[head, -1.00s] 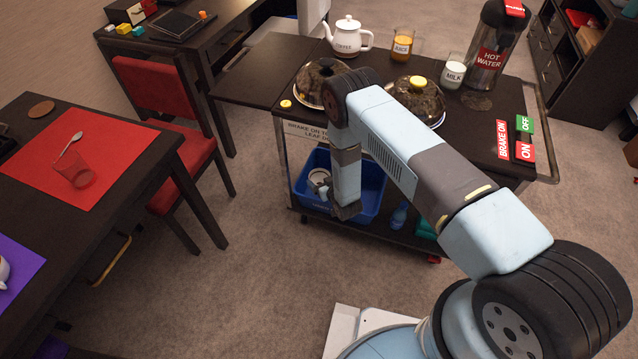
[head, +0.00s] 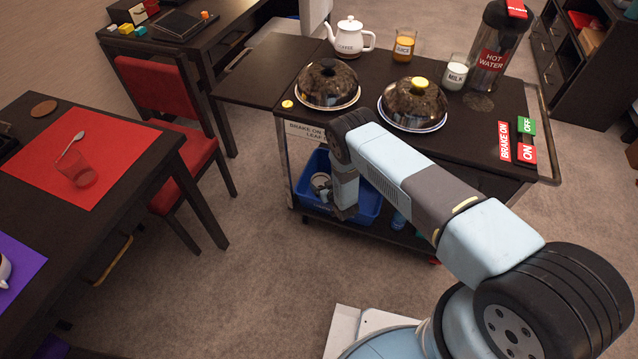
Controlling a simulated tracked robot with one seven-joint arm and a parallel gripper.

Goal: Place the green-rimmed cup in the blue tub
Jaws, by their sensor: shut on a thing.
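The blue tub (head: 368,203) stands on the lower shelf of the black trolley. The far part of my arm hangs down in front of it and hides part of its inside. My gripper (head: 325,192) is small and partly hidden at the arm's lower end, over the tub's left part. It is shut on a pale, round, cup-like thing (head: 319,181), which appears within the tub's outline. I cannot make out a green rim on it, nor whether it touches the tub's floor.
The trolley top (head: 290,62) above the tub carries two domed dishes (head: 328,83), a coffee pot (head: 350,36), juice (head: 404,45), milk (head: 455,73) and a hot water flask (head: 494,50). A red chair (head: 178,135) stands to the left. Carpet in front is clear.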

